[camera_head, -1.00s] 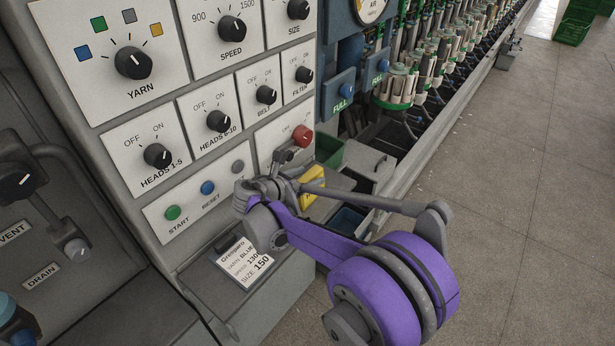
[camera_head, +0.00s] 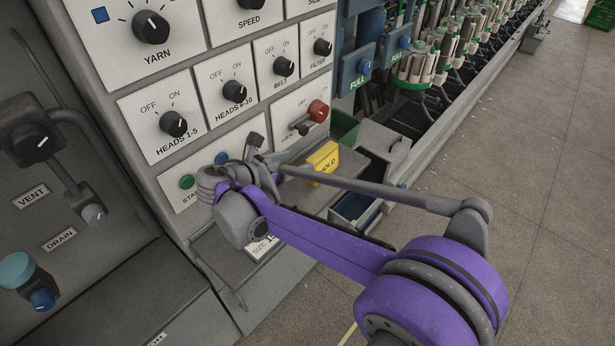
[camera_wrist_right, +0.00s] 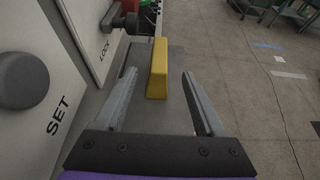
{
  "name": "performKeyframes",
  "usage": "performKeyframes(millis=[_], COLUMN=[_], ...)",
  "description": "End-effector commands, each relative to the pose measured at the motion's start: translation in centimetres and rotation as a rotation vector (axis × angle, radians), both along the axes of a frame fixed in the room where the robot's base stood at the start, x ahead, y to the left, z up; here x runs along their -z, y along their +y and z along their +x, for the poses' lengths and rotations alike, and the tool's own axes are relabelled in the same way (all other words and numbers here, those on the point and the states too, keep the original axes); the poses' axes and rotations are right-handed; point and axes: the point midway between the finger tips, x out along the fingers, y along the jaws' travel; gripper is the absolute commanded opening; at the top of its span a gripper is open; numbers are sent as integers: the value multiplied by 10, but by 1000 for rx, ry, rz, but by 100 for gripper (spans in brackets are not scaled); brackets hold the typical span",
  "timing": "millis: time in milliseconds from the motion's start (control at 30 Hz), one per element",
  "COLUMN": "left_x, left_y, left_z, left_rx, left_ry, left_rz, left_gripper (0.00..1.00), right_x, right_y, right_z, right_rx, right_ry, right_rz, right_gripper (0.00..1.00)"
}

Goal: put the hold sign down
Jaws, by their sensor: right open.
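The yellow hold sign (camera_head: 322,163) stands upright on the grey ledge of the machine, below the red lock knob. In the right wrist view the sign (camera_wrist_right: 158,68) shows edge-on, ahead of my right gripper (camera_wrist_right: 158,80) and lined up between its two fingers. The fingers are spread wide, with a gap on each side of the sign, and hold nothing. In the head view my right gripper (camera_head: 262,152) is in front of the button panel, left of the sign and apart from it. My left gripper is not in view.
The panel's knobs and the red lock knob (camera_head: 318,111) stick out close to my right gripper. A white card (camera_head: 262,247) lies partly under my arm. Open floor lies right.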

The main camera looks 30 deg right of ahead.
Motion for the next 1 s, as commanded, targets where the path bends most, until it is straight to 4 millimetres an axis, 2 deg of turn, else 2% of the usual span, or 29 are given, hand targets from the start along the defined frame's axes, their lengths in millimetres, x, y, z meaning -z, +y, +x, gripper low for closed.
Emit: performKeyframes(millis=[133, 233, 367, 433, 600, 700, 833, 1000], left_x=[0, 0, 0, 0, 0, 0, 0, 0], left_y=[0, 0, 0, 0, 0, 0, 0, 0], left_z=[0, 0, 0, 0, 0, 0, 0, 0], left_rx=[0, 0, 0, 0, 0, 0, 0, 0], left_ry=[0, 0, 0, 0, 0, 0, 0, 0], left_rz=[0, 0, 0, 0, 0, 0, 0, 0], left_gripper=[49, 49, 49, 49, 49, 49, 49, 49], right_x=[0, 7, 31, 49, 90, 109, 125, 133], right_y=[0, -8, -20, -20, -1, 17, 36, 47], right_z=[-4, -20, -69, -103, -181, -214, -241, -253], right_rx=[6, 46, 190, 318, 727, 985, 1261, 1437], right_ry=[-9, -66, -238, -363, -671, -824, -961, -1033], right_rz=[16, 113, 397, 594, 1050, 1264, 1447, 1546], right_gripper=[72, 72, 72, 72, 72, 72, 72, 72])
